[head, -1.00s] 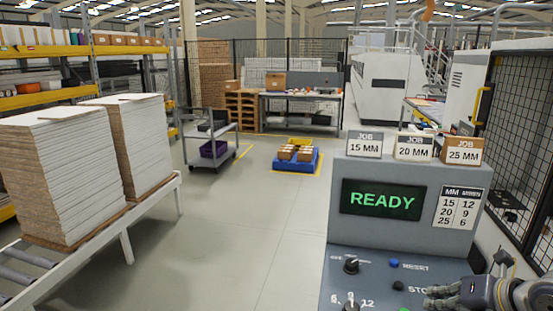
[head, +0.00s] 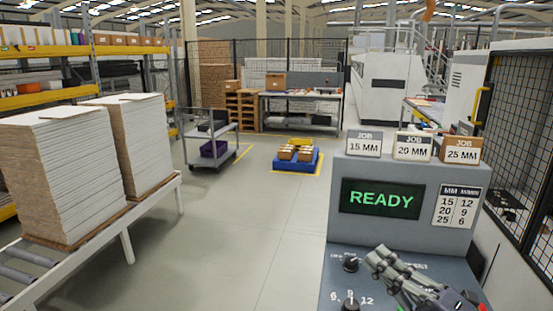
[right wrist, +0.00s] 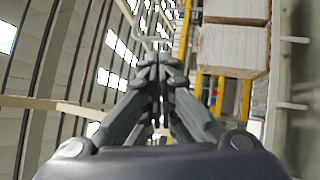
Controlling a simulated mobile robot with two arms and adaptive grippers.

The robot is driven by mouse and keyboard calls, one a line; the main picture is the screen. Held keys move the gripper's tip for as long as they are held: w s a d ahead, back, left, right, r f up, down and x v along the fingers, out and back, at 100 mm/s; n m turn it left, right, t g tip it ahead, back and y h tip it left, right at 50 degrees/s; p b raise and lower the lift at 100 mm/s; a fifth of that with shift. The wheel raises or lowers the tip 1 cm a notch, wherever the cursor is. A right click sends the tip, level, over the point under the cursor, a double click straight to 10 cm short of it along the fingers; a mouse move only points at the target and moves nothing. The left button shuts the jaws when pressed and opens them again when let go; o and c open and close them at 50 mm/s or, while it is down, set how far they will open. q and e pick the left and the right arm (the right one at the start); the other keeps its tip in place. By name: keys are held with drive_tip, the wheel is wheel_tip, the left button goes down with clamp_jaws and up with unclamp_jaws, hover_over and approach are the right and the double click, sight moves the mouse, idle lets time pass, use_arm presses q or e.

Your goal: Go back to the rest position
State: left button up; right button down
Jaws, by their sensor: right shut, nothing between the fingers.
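My right gripper (head: 376,258) is in the lower right of the head view, over the control panel. Its fingers point up and left, close to the upper black knob (head: 351,263), and they cover part of the panel's buttons. In the right wrist view the fingers (right wrist: 158,62) meet at the tips with nothing between them. The console screen (head: 381,200) reads READY in green. A lower knob (head: 350,304) sits at the bottom edge of the head view. My left gripper is not in view.
Job cards for 15, 20 and 25 MM (head: 411,146) stand on the console top. Stacked boards (head: 62,178) lie on a roller conveyor at left. A mesh fence (head: 522,150) stands at right. The floor (head: 235,230) between conveyor and console is clear.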

drive_tip(key=d+f+m+t+h, duration=0.1)
drive_tip(key=d+f+m+h, duration=0.45)
drive_tip(key=m+h, duration=0.35)
drive_tip(key=d+f+m+t+h, duration=0.1)
drive_tip(key=d+f+m+h, duration=0.3)
drive_tip(key=d+m+h, duration=0.55)
drive_tip(key=s+a+f+m+g, duration=0.2)
drive_tip(key=s+f+m+g, duration=0.3)
drive_tip(key=f, duration=0.5)
drive_tip(key=s+a+f+g+y, duration=0.3)
drive_tip(key=s+a+f+g, duration=0.25)
drive_tip(key=s+f, duration=0.3)
drive_tip(key=s+a+f+g+y, duration=0.3)
drive_tip(key=s+a+f+g, duration=0.3)
drive_tip(key=s, duration=0.4)
wheel_tip(320, 180, down, 29)
drive_tip(key=s+b, duration=0.1)
drive_tip(key=s, duration=0.1)
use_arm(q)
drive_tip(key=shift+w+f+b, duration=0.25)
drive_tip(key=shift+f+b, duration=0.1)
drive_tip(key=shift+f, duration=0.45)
use_arm(e)
drive_tip(key=s+d+f+g, duration=0.1)
drive_tip(key=s+d+f, duration=0.2)
drive_tip(key=s+f, duration=1.3)
drive_tip(key=shift+s+d+h, duration=0.2)
drive_tip(key=shift+s+h, duration=0.1)
drive_tip(key=shift+h, duration=0.05)
